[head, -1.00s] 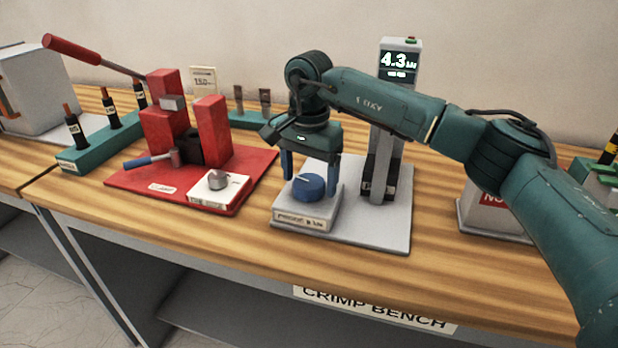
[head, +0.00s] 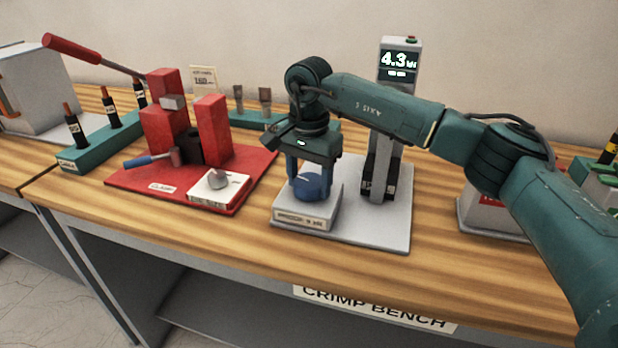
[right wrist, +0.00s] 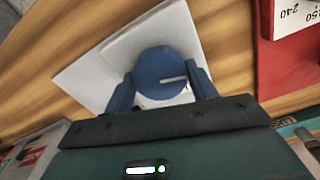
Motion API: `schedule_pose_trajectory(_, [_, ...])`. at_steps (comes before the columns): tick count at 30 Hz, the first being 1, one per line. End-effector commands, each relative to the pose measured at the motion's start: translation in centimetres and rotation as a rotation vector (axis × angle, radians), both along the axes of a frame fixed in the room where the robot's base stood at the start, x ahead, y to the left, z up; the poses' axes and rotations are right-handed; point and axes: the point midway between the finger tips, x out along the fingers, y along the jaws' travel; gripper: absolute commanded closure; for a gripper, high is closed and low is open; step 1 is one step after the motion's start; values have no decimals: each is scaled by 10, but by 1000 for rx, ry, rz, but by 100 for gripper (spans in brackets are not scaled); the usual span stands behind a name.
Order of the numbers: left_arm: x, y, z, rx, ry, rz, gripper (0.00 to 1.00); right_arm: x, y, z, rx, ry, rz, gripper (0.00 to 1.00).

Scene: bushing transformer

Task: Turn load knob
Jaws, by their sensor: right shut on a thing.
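The load knob is a round blue knob (head: 311,187) with a white pointer line, on a pale block (head: 296,211) at the front left of a grey base plate. In the right wrist view the knob (right wrist: 162,72) sits between two blue fingers. My right gripper (head: 309,190) points down over the knob and is shut on it, one finger on each side. The tester's display (head: 399,61) stands behind and reads 4.3. The label on the block is too blurred to read. My left gripper is not in view.
A teal rack (head: 100,143) holds several black cables. A white box (head: 490,215) stands to the right. Bare wood lies in front.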

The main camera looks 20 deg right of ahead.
Motion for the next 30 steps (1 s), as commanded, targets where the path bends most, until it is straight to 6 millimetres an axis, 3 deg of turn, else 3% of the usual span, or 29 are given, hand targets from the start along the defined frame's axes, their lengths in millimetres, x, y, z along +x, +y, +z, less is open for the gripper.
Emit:
schedule_pose_trajectory(14, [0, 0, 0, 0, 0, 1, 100, 0, 0, 1, -1, 1, -139, 66])
schedule_pose_trajectory(30, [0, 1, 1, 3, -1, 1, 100, 0, 0, 1, 1, 1, -632, 66])
